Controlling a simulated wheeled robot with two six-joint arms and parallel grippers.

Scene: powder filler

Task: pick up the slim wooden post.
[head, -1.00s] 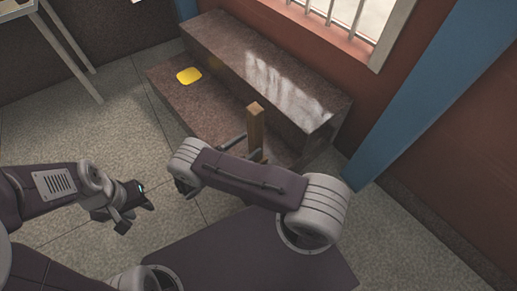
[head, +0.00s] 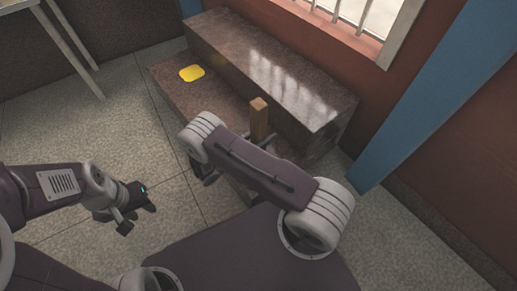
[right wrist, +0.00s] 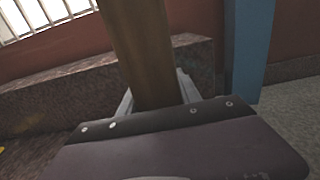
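The slim wooden post (head: 258,120) stands upright by the front of the brown stone step, its lower part hidden behind my right arm in the head view. In the right wrist view the post (right wrist: 142,55) rises between the two fingers of my right gripper (right wrist: 157,92), one finger on each side and close to it. I cannot tell whether they touch or press on it. In the head view my right gripper is mostly hidden by its own arm. My left gripper (head: 138,215) is open and empty, above the floor at the left, well away from the post.
The two-level stone step (head: 270,80) stands behind the post against the red wall, with a yellow patch (head: 192,73) on its lower level. A blue pillar (head: 430,100) is at the right. A table's legs (head: 75,50) show at the upper left. The tiled floor at left is clear.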

